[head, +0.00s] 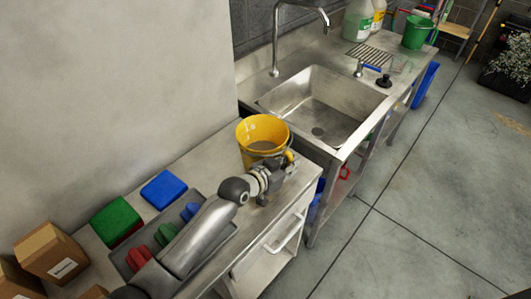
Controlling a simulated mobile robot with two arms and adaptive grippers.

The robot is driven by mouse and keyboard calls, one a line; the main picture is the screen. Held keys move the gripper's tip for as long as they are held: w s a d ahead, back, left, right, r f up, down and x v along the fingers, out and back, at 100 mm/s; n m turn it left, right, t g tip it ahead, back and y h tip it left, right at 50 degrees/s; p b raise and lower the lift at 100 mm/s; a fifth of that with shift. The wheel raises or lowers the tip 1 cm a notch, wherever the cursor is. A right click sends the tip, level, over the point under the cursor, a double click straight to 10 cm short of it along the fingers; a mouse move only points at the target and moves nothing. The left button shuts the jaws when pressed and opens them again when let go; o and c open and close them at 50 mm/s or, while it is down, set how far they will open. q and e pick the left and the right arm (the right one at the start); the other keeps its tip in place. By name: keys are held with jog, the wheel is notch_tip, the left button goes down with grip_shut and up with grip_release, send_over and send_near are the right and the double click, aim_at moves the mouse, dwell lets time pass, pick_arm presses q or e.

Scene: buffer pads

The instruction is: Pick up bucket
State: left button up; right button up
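A yellow bucket (258,129) stands upright on the near steel counter, close to the sink, and its open top faces up. My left arm reaches over the counter from the lower left. My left gripper (284,164) is at the bucket's lower front right side, against or very close to it. A small yellow part shows beside the fingers. The fingers are too small and overlapped to tell whether they are open or shut. A green bucket (416,34) stands on the far counter beyond the sink. My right gripper is not in view.
A steel sink (318,103) with a tall faucet (276,40) adjoins the near counter. A blue pad (164,189), a green pad (113,217), a grey tray (121,256) with coloured pads and cardboard boxes (50,252) occupy the counter's left.

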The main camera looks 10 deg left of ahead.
pick_arm(q)
grip_shut()
jog(key=shift+r, duration=0.1)
jog(key=shift+r, duration=0.1)
jog(key=shift+w+r+b, duration=0.1)
jog(key=shift+r+b, duration=0.4)
jog(key=shift+r, duration=0.6)
jog(key=s+d+r+b, duration=0.2)
jog(key=s+d+r, duration=0.3)
jog(key=s+r, duration=0.5)
jog(key=shift+s+d+r, duration=0.2)
jog(key=shift+s+r, duration=0.1)
jog(key=shift+s, duration=1.2)
